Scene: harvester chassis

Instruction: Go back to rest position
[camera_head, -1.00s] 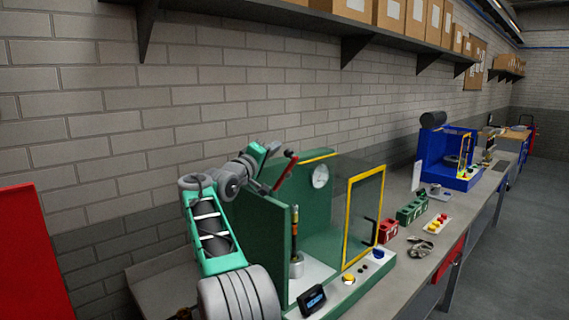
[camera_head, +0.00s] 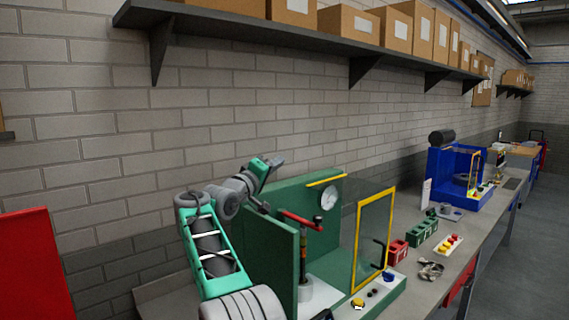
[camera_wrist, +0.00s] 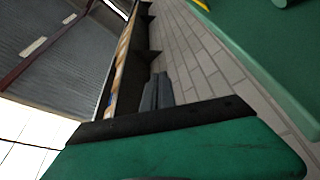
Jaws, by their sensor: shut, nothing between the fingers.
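My gripper (camera_head: 272,162) shows in the head view at the end of my green and grey arm, up near the top left of the green machine (camera_head: 283,214). It is raised against the brick wall and holds nothing. In the wrist view my gripper's dark fingers (camera_wrist: 157,90) lie close together, with nothing between them. The machine has an open yellow-framed door (camera_head: 373,240), a red lever (camera_head: 302,220) and a round gauge (camera_head: 328,198).
A shelf (camera_head: 300,52) with cardboard boxes runs along the wall above. On the bench stand red (camera_head: 397,251) and green (camera_head: 422,232) blocks, a button panel (camera_head: 449,244) and a blue machine (camera_head: 440,180). A red panel (camera_head: 38,266) is at the left.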

